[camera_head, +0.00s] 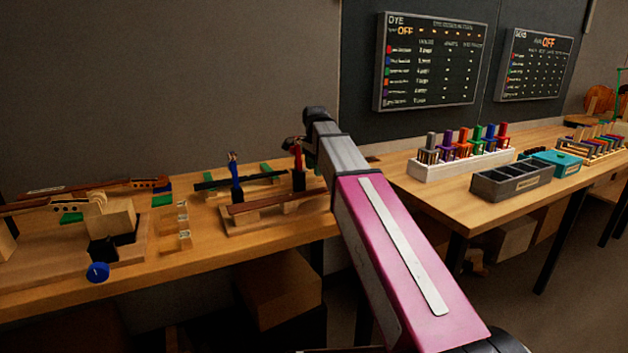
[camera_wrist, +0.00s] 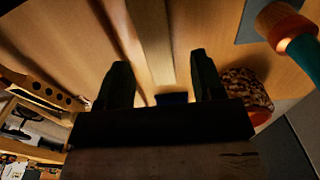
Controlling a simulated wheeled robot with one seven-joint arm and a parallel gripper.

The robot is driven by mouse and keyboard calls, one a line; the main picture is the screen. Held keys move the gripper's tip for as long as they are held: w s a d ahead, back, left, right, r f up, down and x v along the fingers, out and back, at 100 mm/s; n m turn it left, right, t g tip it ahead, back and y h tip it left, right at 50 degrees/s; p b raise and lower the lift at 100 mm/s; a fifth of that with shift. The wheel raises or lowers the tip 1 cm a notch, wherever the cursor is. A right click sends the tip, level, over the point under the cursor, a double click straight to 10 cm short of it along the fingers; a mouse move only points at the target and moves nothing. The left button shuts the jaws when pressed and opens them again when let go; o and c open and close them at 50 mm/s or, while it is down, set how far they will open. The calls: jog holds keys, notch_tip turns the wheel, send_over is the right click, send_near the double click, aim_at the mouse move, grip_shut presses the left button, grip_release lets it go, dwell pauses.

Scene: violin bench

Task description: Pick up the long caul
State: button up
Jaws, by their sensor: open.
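In the wrist view a long pale wooden strip (camera_wrist: 152,35), which looks like the long caul, runs from the top edge down between my fingers. My gripper (camera_wrist: 159,62) is open, with one dark finger on each side of the strip. I see a gap on both sides, and no finger visibly grips it. A small dark blue piece (camera_wrist: 172,98) shows at the strip's near end; I cannot tell what it is. In the head view my arm hides the gripper and I cannot make out the caul.
A teal-and-orange handled thing (camera_wrist: 288,28) and a mottled brown round thing (camera_wrist: 246,88) lie to the right. In the head view, a wooden rack with a reddish bar (camera_head: 280,200) stands left of my arm. A grey divided tray (camera_head: 512,182) is on the right bench.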

aim_at(314, 179)
jog(key=shift+s+f, duration=0.1)
jog(key=shift+f, duration=1.45)
jog(key=c, duration=1)
